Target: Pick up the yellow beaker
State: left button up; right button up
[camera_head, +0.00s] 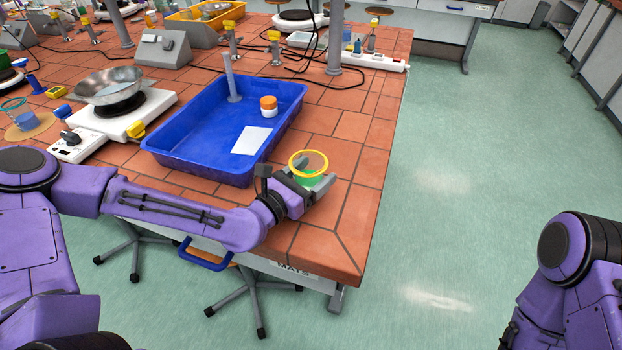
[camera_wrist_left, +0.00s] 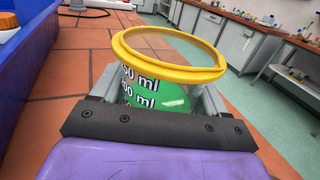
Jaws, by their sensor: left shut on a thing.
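The yellow beaker (camera_head: 309,162) has a yellow rim and holds green contents. It is at the right front part of the tiled bench, beside the blue tray's near right corner. My left gripper (camera_head: 312,181) is shut around the beaker's body, below the rim. In the left wrist view the beaker (camera_wrist_left: 168,62) stands close between the fingers of the left gripper (camera_wrist_left: 155,100), with white volume marks on its side. I cannot tell whether its base touches the bench. My right gripper is not visible; only part of my right arm shows at the lower right.
A blue tray (camera_head: 190,135) holds a grey cylinder (camera_head: 231,80), an orange-and-white jar (camera_head: 268,105) and a white sheet (camera_head: 251,141). A metal bowl (camera_head: 110,87) sits on a hot plate at left. A white power strip (camera_head: 373,61) lies at the back. Bare tiles (camera_head: 350,130) lie right of the tray.

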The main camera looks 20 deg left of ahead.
aim_at(316, 174)
pick_arm(q)
jog(key=s+r, duration=0.1)
jog(key=d+r, duration=0.1)
jog(key=r, duration=0.1)
jog(key=s+r, duration=0.1)
jog(key=r, duration=0.1)
jog(key=shift+s+d+r, duration=0.2)
jog(key=shift+s+r, duration=0.05)
jog(key=shift+s, duration=0.1)
jog(key=shift+s+d+r+p, duration=0.15)
jog(key=shift+s+r+p, duration=0.15)
jog(key=shift+r+p, duration=0.25)
jog(key=shift+s+d+r+p, duration=0.15)
jog(key=shift+s+r+p, duration=0.15)
jog(key=shift+r, duration=0.3)
jog(key=s+d+r+p, duration=0.4)
jog(key=s+p, duration=0.4)
jog(key=p, duration=0.7)
jog(key=shift+s, duration=0.35)
jog(key=shift+f, duration=0.1)
